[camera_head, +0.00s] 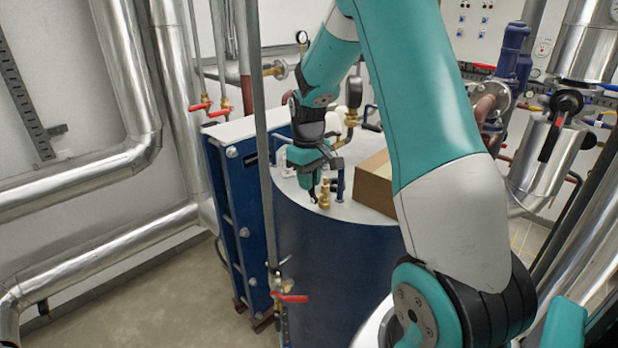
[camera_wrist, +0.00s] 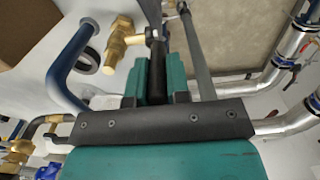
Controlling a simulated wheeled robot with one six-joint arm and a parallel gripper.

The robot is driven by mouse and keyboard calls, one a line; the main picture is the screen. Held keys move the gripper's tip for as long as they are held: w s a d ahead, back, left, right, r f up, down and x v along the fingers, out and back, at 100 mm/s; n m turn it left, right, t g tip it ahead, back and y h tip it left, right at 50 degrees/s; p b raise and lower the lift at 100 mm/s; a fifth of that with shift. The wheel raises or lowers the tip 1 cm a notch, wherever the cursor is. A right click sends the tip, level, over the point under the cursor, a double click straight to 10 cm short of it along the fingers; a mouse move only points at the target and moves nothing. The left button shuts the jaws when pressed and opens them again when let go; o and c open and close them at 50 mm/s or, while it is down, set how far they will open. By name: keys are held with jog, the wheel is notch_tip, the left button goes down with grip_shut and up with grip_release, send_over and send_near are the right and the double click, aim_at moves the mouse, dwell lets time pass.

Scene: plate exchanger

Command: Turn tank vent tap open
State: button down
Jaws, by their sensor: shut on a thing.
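The tank (camera_head: 330,265) is a dark blue cylinder with a pale top. A small brass tap (camera_head: 324,196) stands on that top near its front edge. In the wrist view the brass tap body (camera_wrist: 120,40) is just left of the fingers, and a long black lever (camera_wrist: 153,25) runs down between them. My gripper (camera_head: 312,190) is at the tap, low over the tank top. In the wrist view its green fingers (camera_wrist: 158,75) are closed on the black lever. The lever's lower end is hidden between the fingers.
A cardboard box (camera_head: 375,186) stands on the tank top right of the tap. A blue bent pipe (camera_wrist: 68,62) rises close beside the tap. A thin vertical grey pipe (camera_head: 258,150) passes left of the gripper. A blue plate exchanger (camera_head: 232,200) stands to the left.

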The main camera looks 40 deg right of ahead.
jog(key=c, duration=1.1)
grip_release()
jog(key=r+b, duration=0.5)
jog(key=r, duration=1.2)
jog(key=shift+w+r, duration=0.2)
jog(key=s+a+f+n+t+y+b, duration=0.15)
jog(key=s+a+f+b, duration=0.35)
jog(key=a, duration=0.6)
jog(key=s+a+f+n+g+b, duration=0.1)
jog(key=s+a+f+n+b, duration=0.15)
jog(key=a+f, duration=0.65)
jog(key=s+a+f+n+y+b, duration=0.1)
jog(key=s+a+f, duration=0.1)
jog(key=s+a, duration=0.2)
jog(key=s+a+f+n+b, duration=0.1)
jog(key=s+a+f, duration=0.2)
jog(key=s, duration=0.3)
jog(key=s+a+f+n+y+b, duration=0.1)
jog(key=s+a+f+b, duration=0.1)
jog(key=s+a, duration=0.3)
jog(key=shift+a+f+y, duration=0.2)
jog(key=shift+f+y, duration=0.15)
